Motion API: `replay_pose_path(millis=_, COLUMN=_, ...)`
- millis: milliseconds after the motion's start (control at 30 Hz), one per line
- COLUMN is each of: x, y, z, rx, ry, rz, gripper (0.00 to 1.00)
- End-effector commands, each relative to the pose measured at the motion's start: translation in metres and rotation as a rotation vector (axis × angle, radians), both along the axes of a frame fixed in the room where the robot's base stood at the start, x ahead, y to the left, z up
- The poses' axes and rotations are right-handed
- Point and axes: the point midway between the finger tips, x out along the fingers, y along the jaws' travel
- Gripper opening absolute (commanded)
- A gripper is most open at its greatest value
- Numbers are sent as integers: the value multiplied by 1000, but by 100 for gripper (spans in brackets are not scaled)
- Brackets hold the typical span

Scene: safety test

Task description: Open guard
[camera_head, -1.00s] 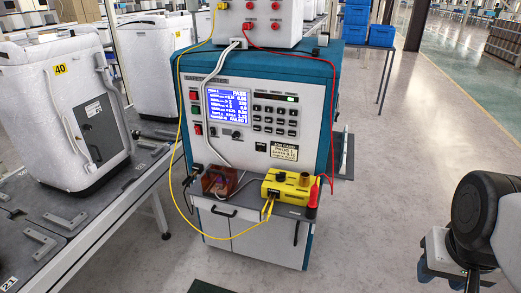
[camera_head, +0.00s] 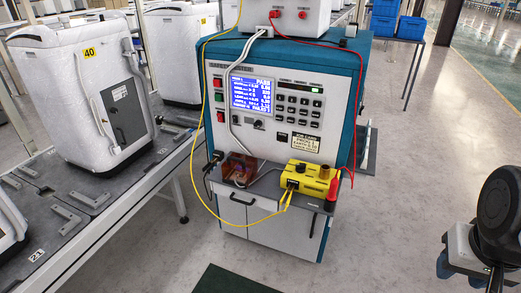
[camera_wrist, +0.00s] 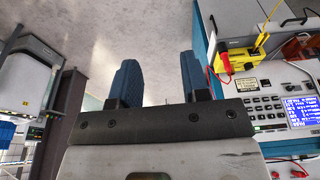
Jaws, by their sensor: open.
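A small reddish-brown see-through guard (camera_head: 238,168) sits on the shelf at the front of the teal and white test cabinet (camera_head: 225,205), left of a yellow box (camera_head: 308,179). It looks lowered, though its lid edge is too small to make out. It also shows, partly, in the wrist view (camera_wrist: 292,48) at the upper right. My gripper (camera_wrist: 158,80) is open and empty, with two blue fingers pointing over bare floor, well apart from the guard.
A yellow cable loops in front of the cabinet near the guard, and a red probe (camera_head: 331,194) hangs beside the yellow box. A conveyor with white appliances (camera_head: 85,90) runs along the left. The floor (camera_head: 400,180) right of the cabinet is clear.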

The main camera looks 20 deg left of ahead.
Motion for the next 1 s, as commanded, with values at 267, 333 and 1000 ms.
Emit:
replay_pose_path(millis=267, x=42, y=16, z=14, rx=-21, ry=9, rz=102, gripper=42)
replay_pose_path(millis=333, x=58, y=23, z=18, rx=-30, ry=12, rz=139, gripper=42)
replay_pose_path(millis=1000, x=212, y=129, z=34, rx=-110, ry=30, rz=526, gripper=42)
